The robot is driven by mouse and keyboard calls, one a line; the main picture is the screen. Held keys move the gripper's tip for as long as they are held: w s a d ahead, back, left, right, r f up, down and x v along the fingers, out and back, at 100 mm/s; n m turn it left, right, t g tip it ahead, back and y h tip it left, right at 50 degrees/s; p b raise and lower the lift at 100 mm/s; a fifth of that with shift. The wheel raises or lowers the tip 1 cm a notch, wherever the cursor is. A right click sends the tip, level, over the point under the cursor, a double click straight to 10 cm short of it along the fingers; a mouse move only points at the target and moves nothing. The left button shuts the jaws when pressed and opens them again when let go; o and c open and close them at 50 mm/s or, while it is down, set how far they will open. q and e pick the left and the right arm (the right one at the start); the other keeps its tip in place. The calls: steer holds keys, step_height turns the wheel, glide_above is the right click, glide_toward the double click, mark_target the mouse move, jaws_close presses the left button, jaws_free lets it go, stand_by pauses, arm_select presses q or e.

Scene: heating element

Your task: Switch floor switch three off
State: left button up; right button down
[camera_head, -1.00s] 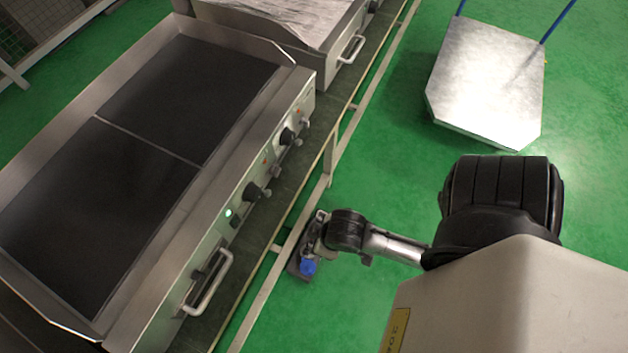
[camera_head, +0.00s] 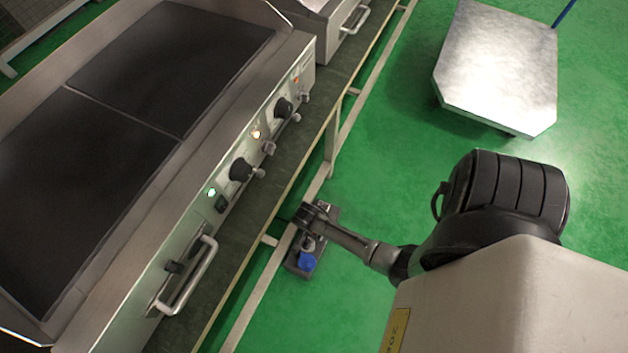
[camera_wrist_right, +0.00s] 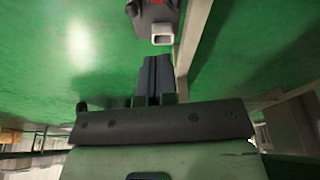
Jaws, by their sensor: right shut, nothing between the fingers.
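The floor switch is a small grey box (camera_head: 293,268) on the green floor beside the stand's lower rail. A blue round part (camera_head: 307,262) shows on its near end. My right gripper (camera_head: 304,214) is over the box's far end and hides part of it. In the right wrist view the closed fingers (camera_wrist_right: 154,72) are empty and point toward a grey box (camera_wrist_right: 138,27) with a white square piece (camera_wrist_right: 162,37) and a red mark. Whether the fingertips touch it I cannot tell. No number is readable on the box. My left gripper is out of view.
A steel griddle (camera_head: 215,165) with knobs, a lit green lamp (camera_head: 211,192) and a handle stands at left on a bench. The bench's pale rail (camera_head: 262,300) runs close beside the switch. A metal platform trolley (camera_head: 497,65) stands at upper right. The floor between is free.

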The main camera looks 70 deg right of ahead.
steer(key=shift+f+m, duration=1)
steer(key=shift+f, duration=0.15)
steer(key=b+x, duration=0.3)
steer(key=x, duration=0.1)
steer(key=b+x, duration=0.3)
steer(key=x, duration=0.1)
steer(key=b+x, duration=0.3)
steer(key=shift+s+a+f, duration=0.15)
steer(key=shift+a+f, duration=0.1)
steer(key=shift+f, duration=0.2)
steer(key=shift+a+f+b, duration=0.15)
steer(key=shift+f+b, duration=0.7)
steer(key=shift+b, duration=0.05)
steer(key=shift+f, duration=0.2)
